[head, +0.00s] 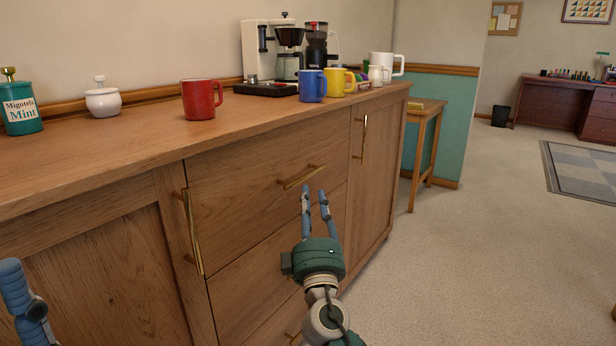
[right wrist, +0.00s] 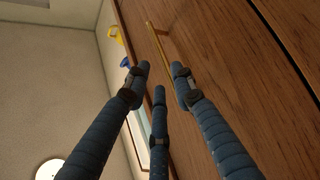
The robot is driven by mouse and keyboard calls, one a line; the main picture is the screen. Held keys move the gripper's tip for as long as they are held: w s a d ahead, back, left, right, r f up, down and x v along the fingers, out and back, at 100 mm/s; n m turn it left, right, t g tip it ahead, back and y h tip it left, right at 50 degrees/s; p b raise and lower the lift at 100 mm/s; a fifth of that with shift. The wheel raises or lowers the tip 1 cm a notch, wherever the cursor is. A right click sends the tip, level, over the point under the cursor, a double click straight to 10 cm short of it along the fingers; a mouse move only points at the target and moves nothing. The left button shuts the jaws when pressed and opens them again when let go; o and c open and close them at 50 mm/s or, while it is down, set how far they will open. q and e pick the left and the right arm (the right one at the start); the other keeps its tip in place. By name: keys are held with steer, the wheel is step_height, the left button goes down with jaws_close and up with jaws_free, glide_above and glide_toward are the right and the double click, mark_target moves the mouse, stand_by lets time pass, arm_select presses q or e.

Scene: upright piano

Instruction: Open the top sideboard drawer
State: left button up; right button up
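The wooden sideboard (head: 90,162) runs along the wall in the head view. Its top drawer (head: 235,185) is closed, flush with the front. The drawer's brass bar handle (head: 300,178) is horizontal; in the right wrist view the handle (right wrist: 158,50) lies just beyond the fingertips. My right gripper (head: 314,190) is open and empty, its fingers pointing at the drawer front close below the handle. It also shows in the right wrist view (right wrist: 160,76), fingers spread and apart from the handle. My left gripper (head: 24,300) shows only in part at the lower left edge.
Cabinet doors with vertical handles (head: 192,232) (head: 364,138) flank the drawers. A red mug (head: 201,100), blue mug (head: 312,86), yellow mug (head: 338,82) and coffee maker (head: 262,50) stand on top. A wooden stool (head: 428,108) stands beyond. The carpet (head: 480,230) at right is clear.

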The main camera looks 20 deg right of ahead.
mark_target(309, 174)
steer(key=x, duration=0.8)
steer(key=shift+w+d+b, duration=0.15)
steer(key=shift+w+b, duration=0.2)
steer(key=shift+b, duration=0.05)
jaws_close()
